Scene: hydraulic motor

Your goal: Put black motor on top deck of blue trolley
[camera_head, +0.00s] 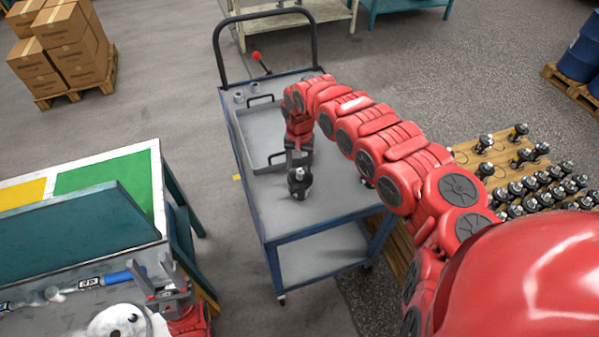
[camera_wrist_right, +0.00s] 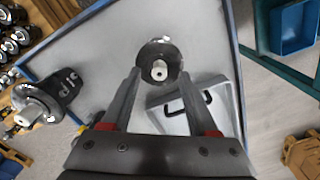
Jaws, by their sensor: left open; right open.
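A black motor (camera_head: 299,184) with a metal shaft stands upright on the top deck of the blue trolley (camera_head: 335,207), near its middle. My right gripper (camera_head: 297,161) is open just above this motor. In the right wrist view the motor (camera_wrist_right: 160,60) shows end-on between and beyond the fingertips of the right gripper (camera_wrist_right: 160,78), and I cannot tell whether they touch it. A second black motor (camera_wrist_right: 42,102) shows at the left of that view; in the head view my arm mostly hides it. My left gripper (camera_head: 168,286) is open and empty over the workbench at the lower left.
A grey tray (camera_head: 247,132) with black handles lies on the trolley deck. Several motors (camera_head: 518,190) stand on wooden pallets at the right. A workbench (camera_head: 110,240) with a green and yellow top is at the left. Boxes (camera_head: 62,45) stand at the far left.

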